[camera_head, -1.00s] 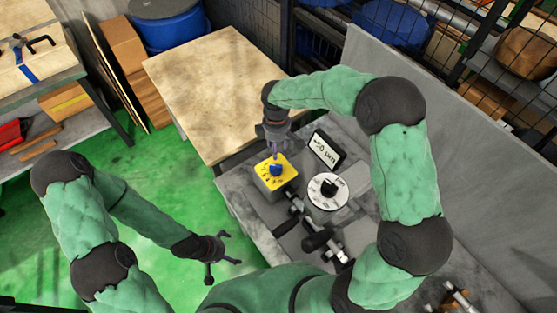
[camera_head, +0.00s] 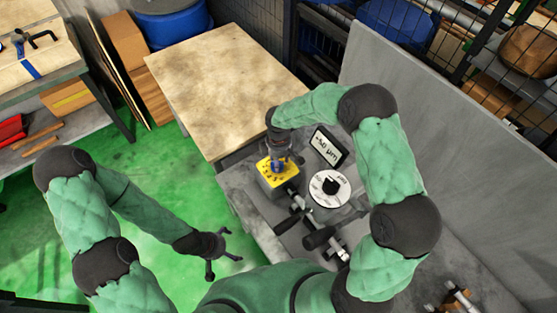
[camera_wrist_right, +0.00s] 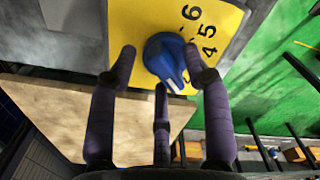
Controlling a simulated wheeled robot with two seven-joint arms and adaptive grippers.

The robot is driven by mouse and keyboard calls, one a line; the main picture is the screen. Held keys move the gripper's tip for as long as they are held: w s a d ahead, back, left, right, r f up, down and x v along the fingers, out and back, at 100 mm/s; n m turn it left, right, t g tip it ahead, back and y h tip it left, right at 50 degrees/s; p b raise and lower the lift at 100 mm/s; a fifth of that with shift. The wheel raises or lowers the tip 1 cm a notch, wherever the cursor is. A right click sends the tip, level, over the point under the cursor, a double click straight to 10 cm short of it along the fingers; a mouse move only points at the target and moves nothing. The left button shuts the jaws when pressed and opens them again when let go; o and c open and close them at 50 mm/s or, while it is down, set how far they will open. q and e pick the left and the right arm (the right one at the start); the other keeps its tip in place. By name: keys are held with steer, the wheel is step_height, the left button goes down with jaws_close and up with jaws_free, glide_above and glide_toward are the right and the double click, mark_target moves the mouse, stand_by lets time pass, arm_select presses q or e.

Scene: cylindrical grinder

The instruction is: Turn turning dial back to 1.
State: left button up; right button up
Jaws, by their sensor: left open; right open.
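A blue knob (camera_wrist_right: 165,58) sits on a yellow panel (camera_wrist_right: 130,125) with black numbers; 6, 5 and 4 show in the right wrist view. Its white pointer mark lies just past the 4, where a finger hides part of the scale; the 1 is not visible. In the head view the yellow box (camera_head: 268,180) stands on the grey machine. My right gripper (camera_head: 281,167) is open above the box, its fingers spread around the knob; contact cannot be told. My left gripper (camera_head: 222,256) is open and empty over the green floor.
Beside the box are a white round dial (camera_head: 318,191) with a black knob and a small display (camera_head: 327,147) reading about 50 µm. Black handles (camera_head: 318,238) stand in front. A wooden-topped table (camera_head: 225,85) is behind; a grey panel (camera_head: 450,150) stands at right.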

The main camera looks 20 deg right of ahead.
jaws_close()
stand_by(0.3)
steer(key=shift+f+m+b, duration=0.1)
steer(key=shift+m+b, duration=0.9)
steer(key=shift+m, duration=0.2)
steer(key=shift+s+m+b, duration=0.2)
steer(key=shift+m+b, duration=0.85)
steer(key=shift+m, duration=0.75)
jaws_free()
